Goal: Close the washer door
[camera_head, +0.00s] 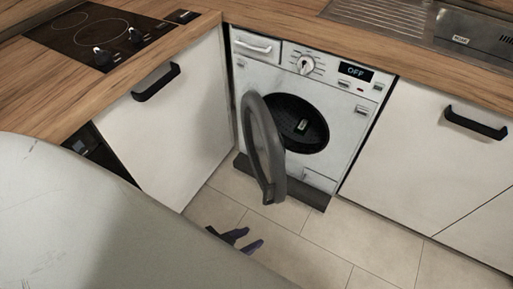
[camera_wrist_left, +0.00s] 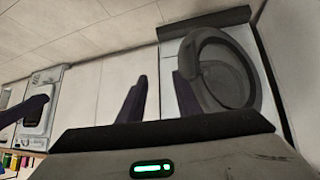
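The white washer (camera_head: 345,95) has its round door (camera_head: 265,150) swung wide open toward the left, showing the dark drum opening (camera_head: 298,122). Its display reads OFF. My left gripper (camera_head: 248,241) is low over the floor, in front of and below the door, with a gap between its dark purple fingers. In the left wrist view the gripper (camera_wrist_left: 162,98) is open and empty, and the door ring (camera_wrist_left: 205,80) appears just right of the right finger. I cannot tell whether they touch.
White cabinets stand left (camera_head: 175,115) and right (camera_head: 425,150) of the washer, with black handles. A wooden worktop (camera_head: 290,25) runs above, with a hob (camera_head: 95,35) and sink (camera_head: 440,30). The tiled floor (camera_head: 320,235) before the washer is clear. A dark shape (camera_wrist_left: 30,107) at the wrist view's left is unclear.

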